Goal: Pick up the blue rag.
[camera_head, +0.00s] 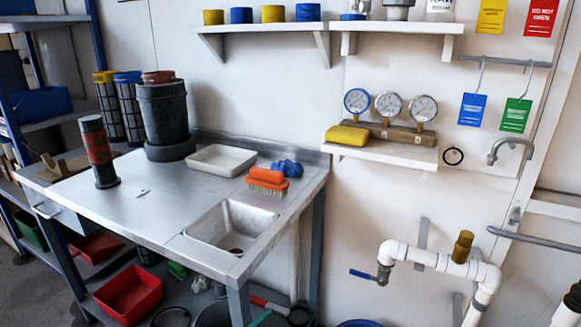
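The blue rag (287,168) lies crumpled on the steel workbench (165,205), near its back right corner. It sits just behind an orange scrubbing brush (267,175), which stands close in front of it and to its left. I cannot tell whether the two touch. Neither of my grippers shows in the head view.
A white tray (221,159) lies left of the rag. A sink basin (232,226) is sunk into the bench in front. A dark cylinder (164,115) stands at the back left. A wall shelf (383,150) with gauges hangs to the right. The bench's middle is mostly clear.

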